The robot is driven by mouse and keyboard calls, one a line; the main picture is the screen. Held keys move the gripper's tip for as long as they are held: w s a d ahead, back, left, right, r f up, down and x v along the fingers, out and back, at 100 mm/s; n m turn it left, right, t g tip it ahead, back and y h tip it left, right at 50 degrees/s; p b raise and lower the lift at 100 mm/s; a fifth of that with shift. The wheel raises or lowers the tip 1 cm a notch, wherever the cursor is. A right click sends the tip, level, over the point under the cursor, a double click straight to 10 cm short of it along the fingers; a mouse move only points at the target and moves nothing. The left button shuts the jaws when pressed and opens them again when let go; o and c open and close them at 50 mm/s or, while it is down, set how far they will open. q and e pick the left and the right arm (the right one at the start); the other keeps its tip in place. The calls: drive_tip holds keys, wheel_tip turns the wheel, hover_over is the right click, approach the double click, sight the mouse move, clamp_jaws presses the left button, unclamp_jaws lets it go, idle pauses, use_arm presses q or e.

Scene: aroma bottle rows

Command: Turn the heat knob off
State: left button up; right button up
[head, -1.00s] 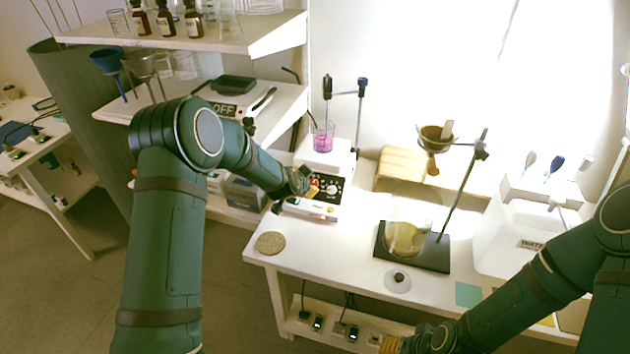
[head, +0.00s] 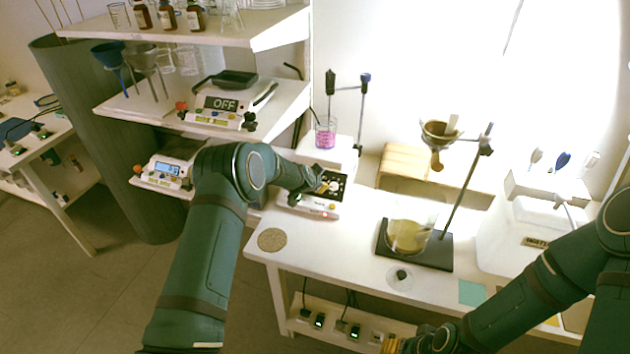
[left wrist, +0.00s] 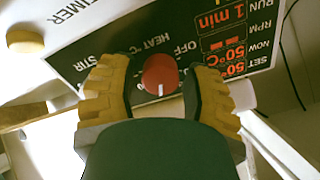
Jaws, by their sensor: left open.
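The hotplate stirrer (head: 343,155) stands at the back left of the white bench with a beaker of pink liquid (head: 325,138) on top. In the left wrist view its black front panel (left wrist: 85,52) appears upside down. The red heat knob (left wrist: 160,72) sits beside the "HEAT °C" and "OFF" lettering, its white mark pointing down in the picture. The lit red display (left wrist: 232,38) shows 50°C values and 1 min. My left gripper (left wrist: 158,85) is open, one yellow-padded finger on each side of the knob; contact is unclear. My right gripper (head: 392,345) is low at the bottom edge, its jaws unclear.
A stand with a funnel (head: 437,133) and a flask of yellowish liquid (head: 408,236) stand right of the stirrer. A round cork mat (head: 271,239) lies at the bench's left front. Shelves with scales (head: 216,107) and bottles are at left.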

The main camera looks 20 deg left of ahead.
use_arm(q)
clamp_jaws()
